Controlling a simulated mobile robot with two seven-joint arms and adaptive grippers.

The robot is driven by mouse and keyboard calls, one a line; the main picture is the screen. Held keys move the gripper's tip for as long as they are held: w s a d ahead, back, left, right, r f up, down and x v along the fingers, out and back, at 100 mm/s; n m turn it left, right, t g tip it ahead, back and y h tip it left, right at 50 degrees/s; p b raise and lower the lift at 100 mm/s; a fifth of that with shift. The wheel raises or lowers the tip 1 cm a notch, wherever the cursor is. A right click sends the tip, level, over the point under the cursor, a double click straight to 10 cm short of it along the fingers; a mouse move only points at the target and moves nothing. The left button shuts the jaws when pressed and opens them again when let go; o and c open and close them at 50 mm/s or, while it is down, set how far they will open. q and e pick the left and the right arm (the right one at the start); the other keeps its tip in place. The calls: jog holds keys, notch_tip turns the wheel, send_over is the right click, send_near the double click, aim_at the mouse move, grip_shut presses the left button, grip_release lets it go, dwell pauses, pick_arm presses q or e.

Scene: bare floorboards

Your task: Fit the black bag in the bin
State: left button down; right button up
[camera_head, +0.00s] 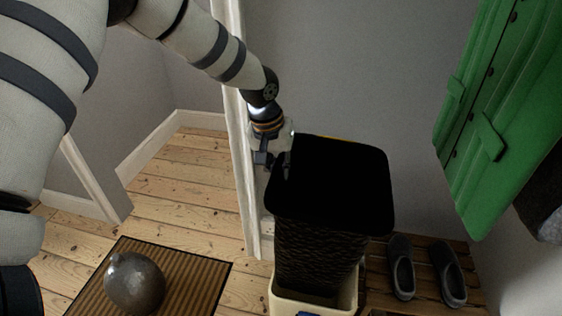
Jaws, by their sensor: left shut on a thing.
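The black bag (318,250) hangs with its wide dark mouth (335,185) facing up, and its lower part reaches down into the cream bin (315,306). The bin stands on the floor at the bottom centre, its rim showing around the bag's lower end. My left gripper (273,165) is shut on the bag's rim at the upper left edge. The bag's top is well above the bin's rim. The bag's bottom is hidden inside the bin. My right gripper is not in view.
A grey round object (134,283) sits on a brown striped mat (205,285) at the lower left. Grey slippers (402,268) rest on a wooden slatted rack (428,255) to the right of the bin. A white door frame (240,140) stands behind my gripper.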

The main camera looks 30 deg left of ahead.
pick_arm(q)
jog(key=s+a+b+x, duration=0.1)
jog(key=b+x, duration=0.3)
jog(key=x, duration=0.7)
jog(key=s+a+f+b+x, duration=0.1)
jog(key=s+b+x, duration=0.2)
jog(key=x, duration=0.8)
jog(key=s+a+b+x, duration=0.1)
jog(key=s+b+x, duration=0.1)
jog(key=b+x, duration=0.4)
jog(key=shift+x, duration=3.05)
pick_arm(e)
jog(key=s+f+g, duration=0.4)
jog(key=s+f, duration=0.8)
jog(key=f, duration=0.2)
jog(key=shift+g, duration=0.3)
pick_arm(q)
jog(key=shift+s+f, duration=0.1)
jog(key=shift+s, duration=0.1)
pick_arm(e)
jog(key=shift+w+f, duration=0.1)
pick_arm(q)
jog(key=shift+d, duration=0.35)
